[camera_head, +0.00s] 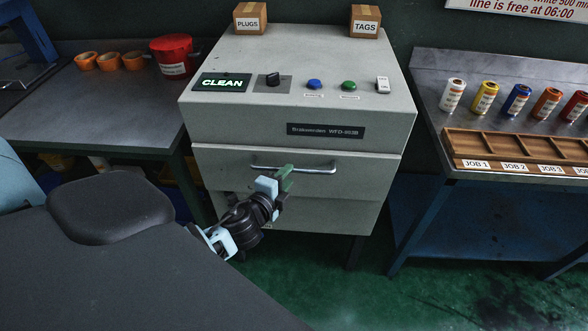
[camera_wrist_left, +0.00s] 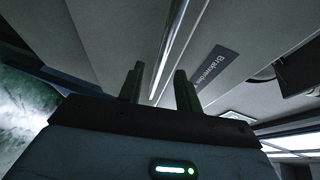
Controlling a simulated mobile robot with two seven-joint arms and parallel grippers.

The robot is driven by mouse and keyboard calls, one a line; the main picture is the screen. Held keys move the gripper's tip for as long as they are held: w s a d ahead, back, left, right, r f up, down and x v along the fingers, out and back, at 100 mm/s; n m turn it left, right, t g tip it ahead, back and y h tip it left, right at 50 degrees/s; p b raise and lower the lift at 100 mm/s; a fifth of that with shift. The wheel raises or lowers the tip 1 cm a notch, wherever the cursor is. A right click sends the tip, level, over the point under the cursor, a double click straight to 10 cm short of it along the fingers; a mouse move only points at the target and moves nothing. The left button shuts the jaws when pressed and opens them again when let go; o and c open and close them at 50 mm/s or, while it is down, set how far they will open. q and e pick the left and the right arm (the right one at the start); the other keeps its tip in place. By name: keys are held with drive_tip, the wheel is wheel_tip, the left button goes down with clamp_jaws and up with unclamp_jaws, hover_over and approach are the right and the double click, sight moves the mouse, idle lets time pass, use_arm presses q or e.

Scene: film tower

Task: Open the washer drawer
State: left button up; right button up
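The washer (camera_head: 300,120) is a grey cabinet with a lit CLEAN display. Its drawer front (camera_head: 352,178) carries a silver bar handle (camera_head: 318,170) and looks shut. My left gripper (camera_head: 283,178) is at the left part of the handle, in front of the drawer. In the left wrist view the handle (camera_wrist_left: 170,50) runs between the two dark fingers of my left gripper (camera_wrist_left: 158,83). The fingers are spread, with space on both sides of the bar. Whether they touch it cannot be told. My right gripper is not in view.
On the washer top are a PLUGS box (camera_head: 250,18), a TAGS box (camera_head: 365,21), a black knob (camera_head: 273,79) and blue and green buttons. A left bench holds a red tub (camera_head: 174,55). A right bench holds coloured canisters and a wooden tray (camera_head: 480,146). Green floor lies below.

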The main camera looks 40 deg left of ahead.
use_arm(q)
drive_tip(key=shift+x, duration=2.25)
clamp_jaws()
